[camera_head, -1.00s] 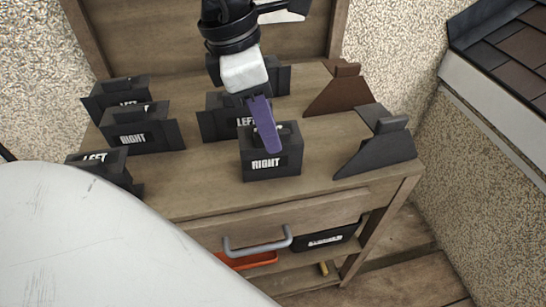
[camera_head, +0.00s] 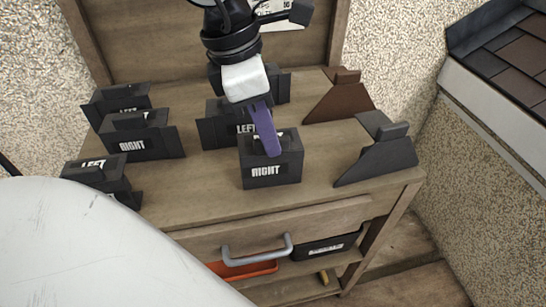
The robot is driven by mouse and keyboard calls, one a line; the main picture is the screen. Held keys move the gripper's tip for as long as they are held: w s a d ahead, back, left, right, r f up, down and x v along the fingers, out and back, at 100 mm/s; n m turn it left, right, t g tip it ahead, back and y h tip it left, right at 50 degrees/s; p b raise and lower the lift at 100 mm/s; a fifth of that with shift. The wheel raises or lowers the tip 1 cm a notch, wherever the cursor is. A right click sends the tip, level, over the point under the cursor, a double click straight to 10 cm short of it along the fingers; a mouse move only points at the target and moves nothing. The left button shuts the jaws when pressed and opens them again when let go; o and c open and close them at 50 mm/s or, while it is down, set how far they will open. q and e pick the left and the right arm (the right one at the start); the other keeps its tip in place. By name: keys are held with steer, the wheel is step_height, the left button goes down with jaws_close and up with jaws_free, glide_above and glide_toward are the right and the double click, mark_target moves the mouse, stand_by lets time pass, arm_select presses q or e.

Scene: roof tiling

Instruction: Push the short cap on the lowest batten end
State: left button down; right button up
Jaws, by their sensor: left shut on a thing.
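Several dark grey caps lettered LEFT or RIGHT stand on a wooden bench top. My left gripper (camera_head: 268,150) reaches down from the top of the picture, its purple finger at the upright tab of the front middle cap lettered RIGHT (camera_head: 268,172). It is shut on that cap, which stands upright and seems to rest on the bench. A cap lettered LEFT (camera_head: 222,128) stands just behind it, partly hidden. Another RIGHT cap (camera_head: 140,144) and a LEFT cap (camera_head: 95,172) stand at the left. I cannot tell which cap is the short one. No batten end shows. My right gripper is out of view.
A dark wedge-shaped piece (camera_head: 380,158) and a brown one (camera_head: 340,100) stand on the right of the bench (camera_head: 200,205). A drawer with a grey handle (camera_head: 257,250) is below, above an orange tray (camera_head: 243,271). A tiled roof edge (camera_head: 495,125) is at the right.

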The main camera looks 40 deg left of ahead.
arm_select(q)
steer(key=shift+r, duration=0.15)
steer(key=shift+r+p, duration=0.35)
steer(key=shift+r, duration=0.1)
steer(key=shift+r+p, duration=1.1)
steer(key=shift+r, duration=0.85)
